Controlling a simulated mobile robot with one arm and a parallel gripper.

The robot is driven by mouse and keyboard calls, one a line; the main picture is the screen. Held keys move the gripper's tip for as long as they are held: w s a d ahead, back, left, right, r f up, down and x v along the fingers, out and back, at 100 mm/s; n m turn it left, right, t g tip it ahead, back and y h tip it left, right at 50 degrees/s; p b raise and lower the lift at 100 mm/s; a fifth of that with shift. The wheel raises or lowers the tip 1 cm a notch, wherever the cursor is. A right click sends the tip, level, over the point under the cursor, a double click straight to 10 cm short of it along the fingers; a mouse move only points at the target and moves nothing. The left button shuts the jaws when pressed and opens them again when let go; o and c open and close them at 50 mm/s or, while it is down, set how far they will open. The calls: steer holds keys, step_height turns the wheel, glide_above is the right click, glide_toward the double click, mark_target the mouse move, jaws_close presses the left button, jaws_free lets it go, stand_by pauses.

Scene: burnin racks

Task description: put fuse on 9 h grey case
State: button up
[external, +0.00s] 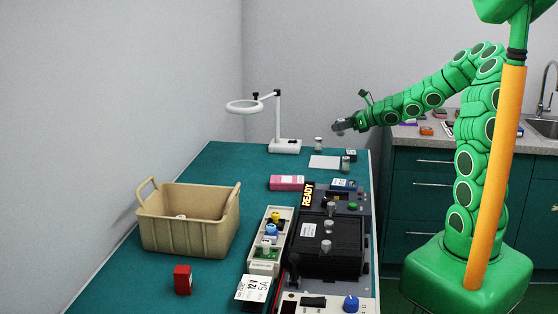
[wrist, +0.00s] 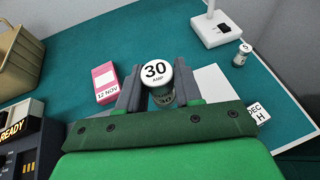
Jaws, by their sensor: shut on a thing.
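My gripper (external: 344,126) is raised above the far right end of the bench. In the wrist view it (wrist: 159,88) is shut on a fuse (wrist: 158,72), a white-topped cylinder marked 30 AMP. I cannot read "9 h" on any case. A large black-grey case (external: 312,262) with a white label stands at the front right and bears fuses on its top. A small dark block (external: 351,155) lies at the far right edge; its label, partly hidden in the wrist view, reads "EC" and "H" (wrist: 258,112).
A loose fuse (external: 318,143) stands by the lamp (external: 285,146), another (external: 346,168) by the white card (external: 325,162). A pink box (external: 287,182), blue box (external: 343,185), tan bin (external: 190,240), red block (external: 183,279) and pale fuse strip (external: 266,265) also occupy the bench.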

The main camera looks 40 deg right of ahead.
steer(key=s+d+r, duration=0.1)
steer(key=d+r, duration=0.1)
steer(key=d, duration=0.5)
glide_above(351, 152)
steer(key=s, duration=0.2)
steer(key=shift+n+g+y, duration=0.3)
steer(key=shift+n, duration=0.1)
step_height(351, 152, down, 9)
steer(key=shift+w+a+f, duration=0.1)
steer(key=shift+w+a, duration=0.05)
steer(key=shift+w+d+f, duration=0.2)
steer(key=shift+w+f, duration=0.6)
steer(key=shift+f, duration=1.65)
steer(key=shift+f, duration=0.1)
steer(key=o, duration=1)
steer(key=shift+o, duration=0.2)
